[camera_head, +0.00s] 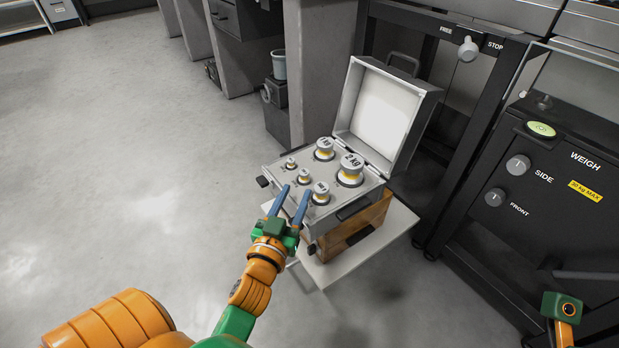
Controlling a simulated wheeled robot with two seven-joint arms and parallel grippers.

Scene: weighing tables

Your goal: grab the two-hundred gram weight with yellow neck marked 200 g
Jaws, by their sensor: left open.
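Several silver weights with yellow necks stand in the open grey case. The largest (351,170) reads 2 KG. A second large one (324,149) stands behind, and a medium one (321,193) stands at the front. Two small ones are a middle weight (304,177) and the smallest (291,163) at the back left. Their markings are too small to read, so I cannot tell surely which is 200 g; the middle small one fits by size. My left gripper (295,190) is open, its blue fingers pointing toward that middle small weight, with nothing between them.
The case (349,207) has its lid (383,110) raised behind the weights. It rests on a wooden box (365,232) on a pale shelf (385,252). A black weighing console (560,185) stands at the right. A green and orange part of my right arm shows at lower right. The floor at left is clear.

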